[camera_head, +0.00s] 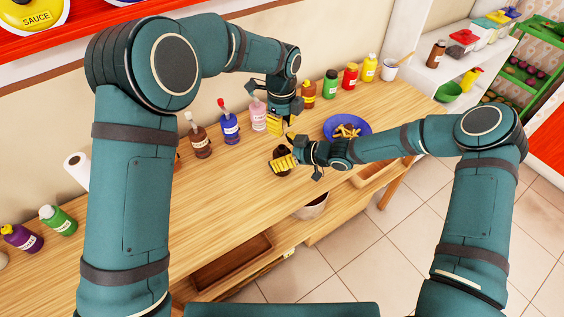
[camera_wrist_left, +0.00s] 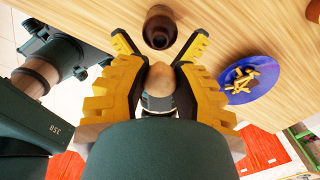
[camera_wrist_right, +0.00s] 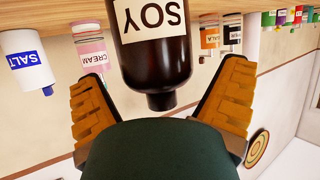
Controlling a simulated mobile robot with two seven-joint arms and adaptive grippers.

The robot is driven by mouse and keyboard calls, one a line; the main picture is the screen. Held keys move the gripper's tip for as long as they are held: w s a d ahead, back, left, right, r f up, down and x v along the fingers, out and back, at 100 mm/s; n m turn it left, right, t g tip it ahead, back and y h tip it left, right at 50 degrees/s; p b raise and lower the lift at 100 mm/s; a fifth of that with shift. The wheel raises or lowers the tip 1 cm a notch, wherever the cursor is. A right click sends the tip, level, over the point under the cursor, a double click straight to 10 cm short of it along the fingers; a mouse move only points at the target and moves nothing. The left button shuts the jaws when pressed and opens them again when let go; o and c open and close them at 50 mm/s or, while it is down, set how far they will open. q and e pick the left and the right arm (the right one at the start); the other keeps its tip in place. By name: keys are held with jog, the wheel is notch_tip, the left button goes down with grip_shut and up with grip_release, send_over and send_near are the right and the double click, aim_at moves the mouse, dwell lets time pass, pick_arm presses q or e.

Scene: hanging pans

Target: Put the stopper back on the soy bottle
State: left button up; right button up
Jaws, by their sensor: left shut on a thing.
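The soy bottle (camera_wrist_right: 153,55) is dark brown with a white SOY label. It shows upside down in the right wrist view, with a bare neck. In the head view it is a dark shape (camera_head: 281,153) on the table, partly hidden by my right gripper (camera_head: 286,162). My right gripper is open, its fingers on either side of the bottle with gaps. The stopper (camera_wrist_left: 159,79), tan and rounded, is held in my left gripper (camera_head: 279,125). In the left wrist view the bottle's dark top (camera_wrist_left: 159,27) lies beyond the stopper, apart from it.
A blue plate of fries (camera_head: 346,129) stands right of the grippers. Behind them is a row of bottles, including a pink cream bottle (camera_head: 258,115) and a blue one (camera_head: 230,126). The table (camera_head: 200,210) is mostly clear at the left front.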

jog(key=c, duration=1.2)
pick_arm(q)
jog(key=shift+d+f, duration=0.1)
jog(key=shift+f, duration=2.4)
jog(key=shift+s+f, duration=0.1)
jog(key=shift+f, duration=0.05)
jog(key=shift+f, duration=0.75)
jog(key=shift+f, duration=0.2)
